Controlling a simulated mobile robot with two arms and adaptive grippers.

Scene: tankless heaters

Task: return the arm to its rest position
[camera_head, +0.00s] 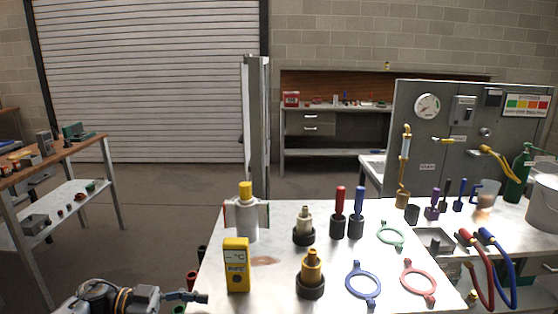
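My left arm reaches in at the bottom left of the head view. Its gripper (186,296) is beside the left edge of the metal-topped table (215,285), low in the picture. It is small and seen side-on, so I cannot tell whether its fingers are open or shut. No object clearly shows in it. My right arm and gripper are not in view.
The table holds a yellow meter (236,265), a yellow-capped bottle (246,215), brass fittings (311,272), and blue (363,284) and red (418,282) rings. A grey gauge panel (465,125) stands right. A workbench (60,160) is left; open floor lies between.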

